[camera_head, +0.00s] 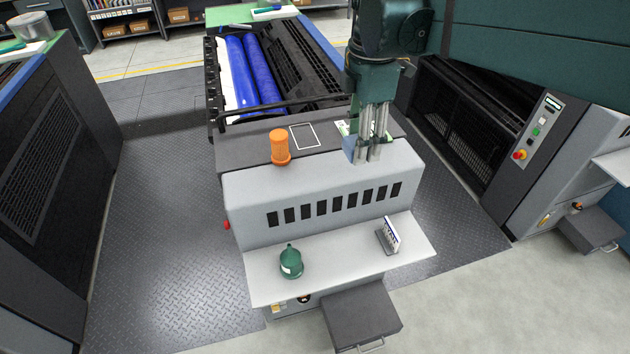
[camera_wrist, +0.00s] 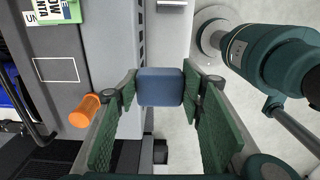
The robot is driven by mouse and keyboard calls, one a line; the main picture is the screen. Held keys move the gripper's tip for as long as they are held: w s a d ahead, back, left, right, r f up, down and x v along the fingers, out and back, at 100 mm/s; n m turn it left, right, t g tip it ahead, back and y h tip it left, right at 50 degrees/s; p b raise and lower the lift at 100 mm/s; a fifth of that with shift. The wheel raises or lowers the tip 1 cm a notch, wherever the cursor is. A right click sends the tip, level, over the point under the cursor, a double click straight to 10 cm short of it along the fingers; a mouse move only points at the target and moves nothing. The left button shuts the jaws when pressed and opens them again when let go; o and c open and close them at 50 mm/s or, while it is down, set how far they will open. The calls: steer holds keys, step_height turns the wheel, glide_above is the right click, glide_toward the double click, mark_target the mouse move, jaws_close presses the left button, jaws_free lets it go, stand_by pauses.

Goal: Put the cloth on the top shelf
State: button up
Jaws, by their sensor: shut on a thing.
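My gripper (camera_head: 367,156) is shut on a folded blue cloth (camera_wrist: 160,87), held between the two fingertips. The cloth (camera_head: 350,150) also shows in the head view, partly hidden by the fingers. They are at the right end of the ink unit's dark grey top shelf (camera_head: 243,158), near its front edge; I cannot tell the exact height. A white outlined rectangle (camera_head: 305,136) marks that shelf, to the left of the gripper, and is empty. It also shows at the left of the wrist view (camera_wrist: 56,70).
An orange jar (camera_head: 280,147) stands left of the outline. A green and white labelled item (camera_wrist: 52,11) lies on the top, partly behind my gripper in the head view. The lower light grey ledge (camera_head: 340,264) holds a green bottle (camera_head: 291,263) and a white card holder (camera_head: 388,236).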

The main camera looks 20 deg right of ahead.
steer(key=s+d+f+b, duration=0.1)
steer(key=s+d, duration=0.1)
steer(key=s, duration=0.2)
glide_above(356, 252)
step_height(356, 252, down, 27)
steer(key=shift+f, duration=0.2)
stand_by(0.5)
steer(key=shift+w+f, duration=0.1)
steer(key=shift+f+b, duration=1)
steer(key=shift+f, duration=1.8)
steer(key=shift+f+b, duration=0.6)
steer(key=shift+f, duration=1.45)
steer(key=shift+f, duration=0.25)
